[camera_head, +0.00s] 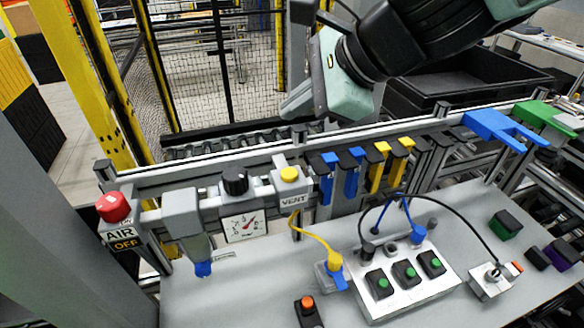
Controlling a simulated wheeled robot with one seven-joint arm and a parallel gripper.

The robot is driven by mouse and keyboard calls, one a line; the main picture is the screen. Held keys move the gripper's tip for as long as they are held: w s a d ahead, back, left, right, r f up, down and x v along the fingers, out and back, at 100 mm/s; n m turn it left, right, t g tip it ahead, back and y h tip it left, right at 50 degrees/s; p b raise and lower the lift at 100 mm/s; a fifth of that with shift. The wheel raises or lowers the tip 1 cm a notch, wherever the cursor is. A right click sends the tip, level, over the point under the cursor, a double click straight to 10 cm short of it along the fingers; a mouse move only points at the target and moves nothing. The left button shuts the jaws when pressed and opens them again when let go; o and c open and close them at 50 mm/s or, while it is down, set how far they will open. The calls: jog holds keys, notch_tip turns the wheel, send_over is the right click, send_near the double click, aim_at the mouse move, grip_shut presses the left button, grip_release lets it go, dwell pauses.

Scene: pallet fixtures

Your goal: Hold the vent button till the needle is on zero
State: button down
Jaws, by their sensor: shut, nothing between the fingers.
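The yellow vent button (289,174) sits on top of a pale block labelled VENT (293,199) on the rail. The gauge (244,226) is a white square dial just left of it. Its red needle appears to point up and to the right, off to one side; the scale figures are too small to read. My gripper (292,108) is shut and empty, grey-green, hanging in the upper middle of the view. It shows above the vent button in the picture, clearly apart from it. Nothing is touching the button.
A black knob (235,181) stands beside the button, above the gauge. A red button (113,207) over an AIR OFF sign is at the left. Blue and yellow hooks (378,172) stick out right of the button. A box with green buttons (405,280) stands on the grey table.

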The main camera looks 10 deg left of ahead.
aim_at(295, 175)
jog(key=shift+f, duration=0.1)
notch_tip(295, 175, down, 9)
jog(key=b, duration=0.8)
jog(key=shift+r, duration=0.2)
jog(key=shift+f+b, duration=0.15)
jog(key=shift+b, duration=0.2)
dwell(1.1)
jog(key=shift+f, duration=0.25)
jog(key=shift+f+b, duration=0.55)
jog(key=shift+b, duration=0.2)
dwell(1.8)
dwell(1.4)
jog(key=shift+r+p, duration=0.9)
jog(key=shift+r, duration=0.1)
